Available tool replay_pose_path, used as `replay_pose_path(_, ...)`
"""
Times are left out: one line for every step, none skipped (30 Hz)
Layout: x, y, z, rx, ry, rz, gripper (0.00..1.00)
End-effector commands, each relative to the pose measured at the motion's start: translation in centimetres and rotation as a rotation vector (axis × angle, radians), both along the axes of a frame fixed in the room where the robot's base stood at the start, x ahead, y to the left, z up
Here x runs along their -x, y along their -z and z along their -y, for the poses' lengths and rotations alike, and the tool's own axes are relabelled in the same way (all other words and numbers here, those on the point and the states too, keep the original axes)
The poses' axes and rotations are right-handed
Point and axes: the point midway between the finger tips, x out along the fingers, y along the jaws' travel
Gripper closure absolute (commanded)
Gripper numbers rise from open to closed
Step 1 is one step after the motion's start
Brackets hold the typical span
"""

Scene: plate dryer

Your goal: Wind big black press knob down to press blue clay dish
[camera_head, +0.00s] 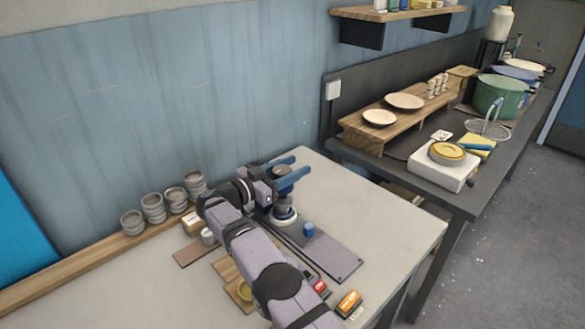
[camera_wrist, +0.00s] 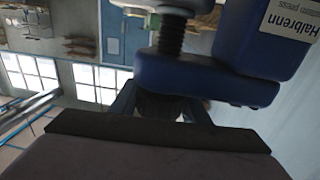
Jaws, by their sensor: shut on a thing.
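The press stands on the near table, with a dark blue body (camera_wrist: 205,78) and a black threaded screw (camera_wrist: 171,38) in the wrist view. The big black press knob (camera_wrist: 163,106) is partly hidden at the screw's end, between my fingers. A pale round press part (camera_head: 284,214) shows below the arm. A small blue cylinder (camera_head: 308,230) stands on the grey base plate (camera_head: 335,258). I cannot tell whether it is the clay; no pressed dish is clearly visible.
Stacked grey bowls (camera_head: 153,205) stand on a ledge at left. Small boxes, including an orange one (camera_head: 349,303), lie near the table's front edge. A dark side bench holds plates (camera_head: 404,101), a scale (camera_head: 440,172) and a green pot (camera_head: 500,97). The table's right part is clear.

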Motion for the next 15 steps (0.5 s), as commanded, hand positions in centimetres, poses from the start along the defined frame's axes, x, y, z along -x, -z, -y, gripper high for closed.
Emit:
replay_pose_path(-0.05,-0.38,0.06,0.001,0.002,0.006,0.81)
replay_pose_path(-0.05,-0.4,0.06,0.001,0.002,0.006,0.81)
replay_pose_path(-0.05,-0.43,0.07,0.001,0.003,0.006,0.81)
replay_pose_path(-0.05,-0.44,0.07,0.001,0.003,0.006,0.81)
replay_pose_path(-0.05,-0.45,0.07,0.001,0.004,0.007,0.81)
replay_pose_path(-0.05,-0.46,0.07,0.001,0.004,0.006,0.81)
replay_pose_path(-0.05,-0.46,0.07,0.001,0.004,0.006,0.81)
replay_pose_path(-0.05,-0.47,0.07,0.001,0.004,0.007,0.81)
replay_pose_path(-0.06,-0.48,0.08,0.001,0.003,0.007,0.81)
replay_pose_path(-0.07,-0.48,0.08,0.001,0.003,0.008,0.81)
replay_pose_path(-0.07,-0.49,0.08,0.001,0.003,0.008,0.81)
replay_pose_path(-0.07,-0.5,0.08,0.001,0.003,0.008,0.81)
replay_pose_path(-0.07,-0.5,0.08,0.001,0.003,0.008,0.81)
replay_pose_path(-0.07,-0.51,0.08,0.001,0.003,0.008,0.81)
replay_pose_path(-0.07,-0.51,0.07,0.001,0.003,0.008,0.51)
